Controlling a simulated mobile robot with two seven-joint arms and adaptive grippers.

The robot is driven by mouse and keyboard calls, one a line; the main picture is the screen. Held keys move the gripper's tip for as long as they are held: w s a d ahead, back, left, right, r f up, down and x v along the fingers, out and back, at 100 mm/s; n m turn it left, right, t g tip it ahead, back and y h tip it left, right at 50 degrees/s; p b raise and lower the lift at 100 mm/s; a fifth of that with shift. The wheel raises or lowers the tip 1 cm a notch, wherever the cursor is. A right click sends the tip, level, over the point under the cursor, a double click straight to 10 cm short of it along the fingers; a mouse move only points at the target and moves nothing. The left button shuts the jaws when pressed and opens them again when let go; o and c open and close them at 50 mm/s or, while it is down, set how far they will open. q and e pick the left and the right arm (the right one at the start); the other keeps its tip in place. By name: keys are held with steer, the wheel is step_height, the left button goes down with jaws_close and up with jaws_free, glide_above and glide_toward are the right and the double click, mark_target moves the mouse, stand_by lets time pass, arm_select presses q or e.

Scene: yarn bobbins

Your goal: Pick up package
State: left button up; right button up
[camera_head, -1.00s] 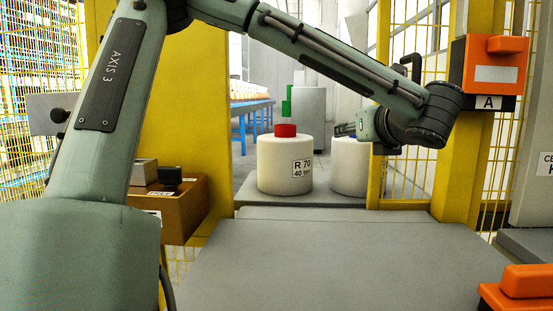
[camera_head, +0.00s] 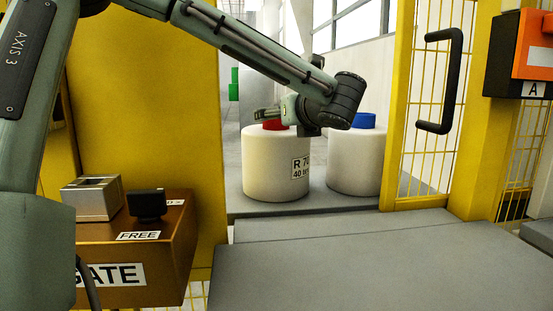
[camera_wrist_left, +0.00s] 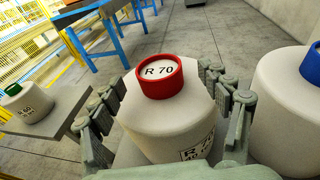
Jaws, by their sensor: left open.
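A white bobbin with a red cap (camera_head: 268,165), labelled R 70, stands upright on a grey platform (camera_head: 235,205). My left gripper (camera_head: 268,115) is at its top in the head view, partly covering the red cap. In the left wrist view the red-capped bobbin (camera_wrist_left: 165,120) sits between the open fingers of my left gripper (camera_wrist_left: 172,100); whether they touch it cannot be told. A second white bobbin with a blue cap (camera_head: 355,165) stands to the right, close beside it, and shows at the right edge of the wrist view (camera_wrist_left: 280,125). My right gripper is not in view.
A yellow gate with a black handle (camera_head: 440,80) stands right of the bobbins. A brown GATE box (camera_head: 140,250) is at lower left. A grey surface (camera_head: 370,260) in front is clear. The wrist view shows a green-capped bobbin (camera_wrist_left: 28,112) and a blue table (camera_wrist_left: 85,50).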

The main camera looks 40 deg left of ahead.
arm_select(q)
steer(key=x, duration=0.4)
steer(key=shift+a+f+p, duration=0.1)
steer(key=shift+p, duration=0.2)
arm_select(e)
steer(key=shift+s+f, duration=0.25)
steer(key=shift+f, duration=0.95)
arm_select(q)
jaws_close()
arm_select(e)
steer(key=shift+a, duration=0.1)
